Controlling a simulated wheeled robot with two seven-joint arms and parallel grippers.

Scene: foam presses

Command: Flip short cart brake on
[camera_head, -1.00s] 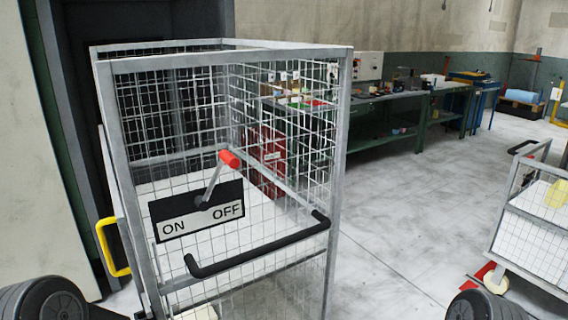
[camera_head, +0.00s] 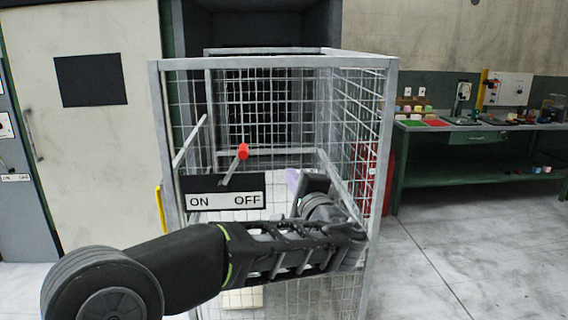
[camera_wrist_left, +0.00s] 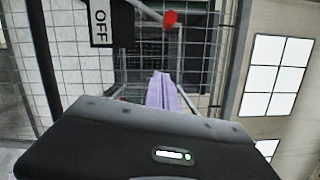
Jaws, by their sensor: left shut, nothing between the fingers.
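The tall wire-mesh cart (camera_head: 272,64) stands in front of me. Its brake plate (camera_head: 225,192) reads ON at the left and OFF at the right. The brake lever with its red tip (camera_head: 243,152) leans up and right, toward the OFF side. In the left wrist view, the red tip (camera_wrist_left: 170,18) is at the top and the OFF plate (camera_wrist_left: 101,24) at upper left. My left gripper (camera_head: 292,179) is at the cart's front, right of the lever and apart from it. Its lavender fingers (camera_wrist_left: 163,92) are shut and empty. My right gripper is out of view.
A green workbench (camera_head: 480,127) with small coloured items stands at the right. A pale door (camera_head: 105,150) is at the left. A yellow handle (camera_head: 160,210) shows at the cart's left side. Open floor lies at the lower right.

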